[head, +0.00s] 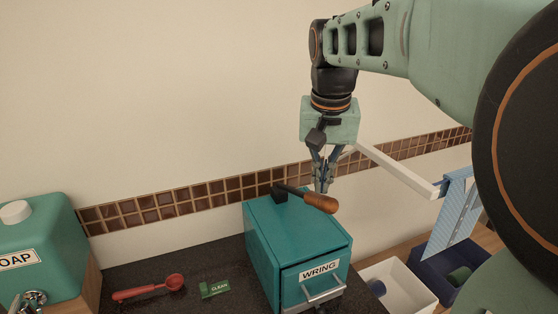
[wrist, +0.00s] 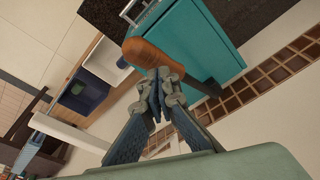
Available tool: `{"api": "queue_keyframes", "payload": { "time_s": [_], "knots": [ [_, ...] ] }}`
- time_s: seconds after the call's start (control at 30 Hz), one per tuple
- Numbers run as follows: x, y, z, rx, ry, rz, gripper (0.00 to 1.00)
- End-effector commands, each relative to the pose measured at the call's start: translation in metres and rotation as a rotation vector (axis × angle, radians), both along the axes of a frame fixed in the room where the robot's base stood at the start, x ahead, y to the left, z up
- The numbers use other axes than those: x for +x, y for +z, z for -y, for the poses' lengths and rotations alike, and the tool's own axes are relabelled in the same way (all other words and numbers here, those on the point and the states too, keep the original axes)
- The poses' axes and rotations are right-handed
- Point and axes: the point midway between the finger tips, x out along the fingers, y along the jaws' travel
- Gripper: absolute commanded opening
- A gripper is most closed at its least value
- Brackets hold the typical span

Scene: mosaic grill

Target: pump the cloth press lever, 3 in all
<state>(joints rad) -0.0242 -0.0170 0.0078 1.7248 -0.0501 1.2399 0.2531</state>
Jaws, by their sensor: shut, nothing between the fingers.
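The cloth press is a teal box (head: 294,240) with a WRING label and a metal handle on its front. It also shows in the wrist view (wrist: 205,40). Its lever, with a wooden grip (head: 320,203) and a dark pivot, lies across the top and points right. The wooden grip also shows in the wrist view (wrist: 150,55). My gripper (head: 322,186) is shut and empty, pointing down just above and behind the grip. In the wrist view the fingertips (wrist: 158,85) appear close to the grip; I cannot tell whether they touch it.
A teal soap dispenser (head: 38,245), a red scoop (head: 150,288) and a green CLEAN packet (head: 214,288) are on the dark counter to the left. A white bin (head: 408,280) and a dark blue bin (head: 440,283) stand right. A blue cloth (head: 455,215) hangs from a white rail (head: 395,168).

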Motion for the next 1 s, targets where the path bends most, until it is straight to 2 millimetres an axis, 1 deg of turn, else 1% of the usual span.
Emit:
{"api": "queue_keyframes", "payload": {
  "time_s": [0.03, 1.0],
  "knots": [
    [0.000, -0.007, 0.000, 0.000, 0.000, -0.001, 0.00],
    [0.000, -0.076, 0.000, 0.000, 0.000, -0.001, 0.00]
  ]
}}
